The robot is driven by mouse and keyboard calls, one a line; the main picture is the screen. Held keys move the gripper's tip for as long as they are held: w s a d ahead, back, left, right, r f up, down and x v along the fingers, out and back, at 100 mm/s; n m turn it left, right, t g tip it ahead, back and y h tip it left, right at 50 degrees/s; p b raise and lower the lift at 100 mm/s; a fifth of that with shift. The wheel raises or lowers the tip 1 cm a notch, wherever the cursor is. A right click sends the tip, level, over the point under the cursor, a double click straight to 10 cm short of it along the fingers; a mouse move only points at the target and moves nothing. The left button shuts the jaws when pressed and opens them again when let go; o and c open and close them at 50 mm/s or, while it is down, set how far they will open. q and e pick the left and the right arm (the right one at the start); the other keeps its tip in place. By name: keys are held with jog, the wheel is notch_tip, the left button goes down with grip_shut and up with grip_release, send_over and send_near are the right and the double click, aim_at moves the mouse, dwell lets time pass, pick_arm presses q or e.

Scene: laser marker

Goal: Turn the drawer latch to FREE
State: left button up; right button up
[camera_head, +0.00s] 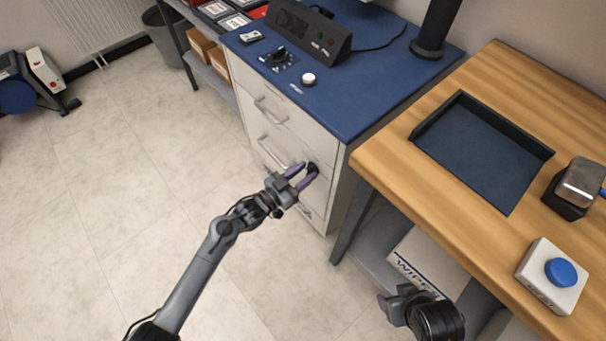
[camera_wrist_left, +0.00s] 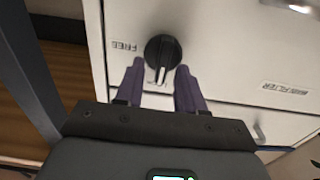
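The drawer latch is a round black knob (camera_wrist_left: 163,50) with a white pointer mark, on the white drawer front. In the left wrist view its pointer is directed down toward my gripper, and an upside-down FREE label (camera_wrist_left: 126,46) is at its left. My left gripper (camera_wrist_left: 160,66) is open, with one purple finger to each side of the knob's lower part; I cannot tell whether they touch it. In the head view the left gripper (camera_head: 304,172) is at the cabinet front, by the dark knob (camera_head: 313,168). My right gripper (camera_head: 396,300) is low at the right, partly seen.
The white drawer cabinet (camera_head: 335,190) has bar handles and a blue top (camera_head: 365,105) carrying a black control box (camera_head: 308,32). A wooden table (camera_head: 400,190) with a dark tray (camera_head: 482,150) stands at the right.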

pick_arm(q)
jog(key=shift+a, duration=0.1)
grip_shut()
jog(key=shift+m, duration=0.3)
jog(key=shift+m+p, duration=0.35)
jog(key=shift+m, duration=0.55)
jog(key=m, duration=0.3)
jog(key=shift+s+d+m+p, duration=0.2)
jog(key=shift+m+p, duration=0.1)
jog(key=m, duration=0.8)
jog(key=f+m, duration=0.1)
jog(key=m, duration=0.3)
jog(key=shift+s+d+f, duration=0.1)
jog(key=shift+s+d, duration=0.1)
jog(key=shift+s, duration=0.05)
